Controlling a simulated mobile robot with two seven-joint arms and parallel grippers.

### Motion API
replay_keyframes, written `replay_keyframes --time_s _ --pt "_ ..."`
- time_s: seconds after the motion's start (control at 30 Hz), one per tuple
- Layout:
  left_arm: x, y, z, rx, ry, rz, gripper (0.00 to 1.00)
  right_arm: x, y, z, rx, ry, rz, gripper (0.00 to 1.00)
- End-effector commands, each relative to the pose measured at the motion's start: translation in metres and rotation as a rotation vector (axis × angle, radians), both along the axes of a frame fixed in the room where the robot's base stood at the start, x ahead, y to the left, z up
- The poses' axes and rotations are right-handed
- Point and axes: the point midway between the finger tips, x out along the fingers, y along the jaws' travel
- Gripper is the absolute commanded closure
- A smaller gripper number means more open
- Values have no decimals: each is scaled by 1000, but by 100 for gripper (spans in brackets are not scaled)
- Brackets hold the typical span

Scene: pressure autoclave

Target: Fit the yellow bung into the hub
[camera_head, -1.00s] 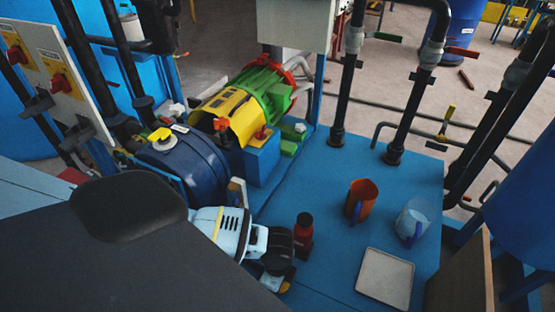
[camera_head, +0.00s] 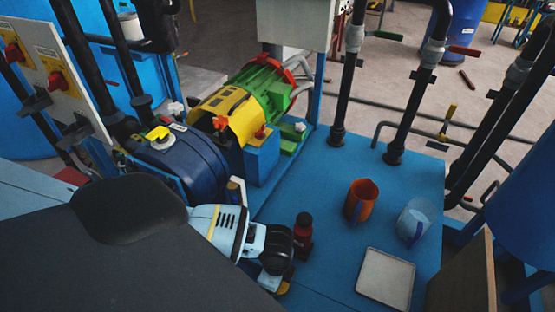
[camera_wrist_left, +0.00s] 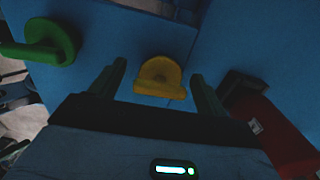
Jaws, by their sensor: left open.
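The yellow bung (camera_wrist_left: 160,77) shows in the left wrist view as a rounded yellow piece with a flat near edge, against a blue surface. My left gripper (camera_wrist_left: 158,68) is open. Its two dark fingers stand on either side of the bung, with a gap visible on each side. In the head view my left gripper (camera_head: 274,281) is low in the middle, over the blue bench, and its fingers are mostly hidden. I cannot make out with certainty which part is the hub. My right gripper is not in view.
A red bottle (camera_head: 303,228) stands close to my left wrist. An orange jug (camera_head: 360,200), a clear jug (camera_head: 413,219) and a pale tray (camera_head: 385,278) are on the blue bench (camera_head: 330,165). A blue tank (camera_head: 185,160) and a yellow-green motor (camera_head: 245,100) stand behind.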

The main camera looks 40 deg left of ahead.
Motion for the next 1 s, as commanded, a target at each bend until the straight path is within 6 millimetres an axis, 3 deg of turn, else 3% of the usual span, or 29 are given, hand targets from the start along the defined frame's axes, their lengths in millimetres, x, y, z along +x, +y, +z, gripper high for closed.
replay_keyframes --time_s 0.03,0.1,0.4,0.87,1.0 --pt "3 0 15 -2 -10 1 24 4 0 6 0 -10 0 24" --pt "5 3 27 -1 -9 2 24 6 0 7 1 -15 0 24" --pt "6 6 63 -1 -8 2 24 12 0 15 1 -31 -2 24" --pt "5 6 66 -1 -4 2 24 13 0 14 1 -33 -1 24" --pt "1 -5 63 -33 -13 11 24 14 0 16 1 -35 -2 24"
